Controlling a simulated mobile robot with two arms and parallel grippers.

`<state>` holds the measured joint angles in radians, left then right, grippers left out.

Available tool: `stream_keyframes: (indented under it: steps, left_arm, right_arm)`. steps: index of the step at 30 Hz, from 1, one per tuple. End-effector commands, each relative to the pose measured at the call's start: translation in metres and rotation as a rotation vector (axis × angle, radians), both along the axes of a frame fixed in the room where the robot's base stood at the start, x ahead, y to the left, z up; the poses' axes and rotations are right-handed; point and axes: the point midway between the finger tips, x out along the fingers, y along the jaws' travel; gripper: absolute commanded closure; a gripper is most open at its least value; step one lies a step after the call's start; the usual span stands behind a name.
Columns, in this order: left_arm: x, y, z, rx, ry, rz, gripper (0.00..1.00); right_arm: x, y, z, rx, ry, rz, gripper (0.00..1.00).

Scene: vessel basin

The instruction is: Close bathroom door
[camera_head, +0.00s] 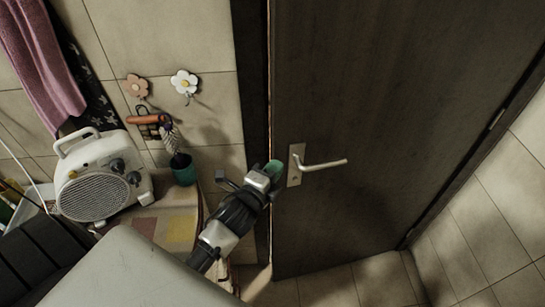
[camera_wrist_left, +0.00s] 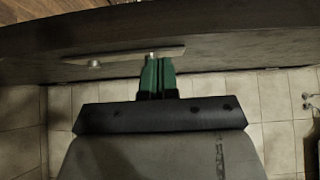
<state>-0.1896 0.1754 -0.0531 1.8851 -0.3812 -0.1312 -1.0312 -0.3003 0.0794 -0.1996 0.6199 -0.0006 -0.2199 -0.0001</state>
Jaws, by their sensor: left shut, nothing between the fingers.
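The dark wooden bathroom door (camera_head: 390,90) fills the right half of the head view, with its hinges on the right. A thin bright gap runs down its left edge, so it stands slightly ajar. Its silver lever handle (camera_head: 325,164) sits on a pale plate (camera_head: 294,166). My left gripper (camera_head: 273,169) is shut and empty, its green tips just left of the plate by the door's free edge. In the left wrist view the green fingers (camera_wrist_left: 157,74) point at the door (camera_wrist_left: 230,40) beside the plate (camera_wrist_left: 120,58); I cannot tell if they touch. My right gripper is out of view.
A white fan heater (camera_head: 95,190) and a dark green cup (camera_head: 184,170) stand at the left. Flower hooks (camera_head: 185,82) and a pink towel (camera_head: 45,55) are on the tiled wall. Bare floor tiles (camera_head: 345,285) lie below the door.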

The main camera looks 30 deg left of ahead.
Motion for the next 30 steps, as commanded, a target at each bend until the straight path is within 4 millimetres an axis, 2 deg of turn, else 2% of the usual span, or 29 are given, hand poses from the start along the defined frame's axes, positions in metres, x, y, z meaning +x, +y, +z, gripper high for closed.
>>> stream_keyframes:
  steps: [1,6,19,27,30]
  left_arm:
    - [0.005,0.004,0.003,0.001,0.0,0.0,1.0]
    - [0.013,0.012,0.001,0.0,0.0,-0.001,1.0]
    - [0.017,0.016,-0.001,0.001,-0.001,-0.002,1.0]
    - [0.058,0.051,-0.002,0.005,-0.003,-0.004,1.0]
    - [0.066,0.059,-0.001,0.001,-0.002,-0.001,1.0]
  right_arm:
    - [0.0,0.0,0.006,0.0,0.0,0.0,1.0]
    - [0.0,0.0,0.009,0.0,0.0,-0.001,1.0]
    - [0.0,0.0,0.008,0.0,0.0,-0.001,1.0]
    - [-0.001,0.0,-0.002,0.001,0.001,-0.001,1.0]
    - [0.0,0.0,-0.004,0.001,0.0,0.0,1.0]
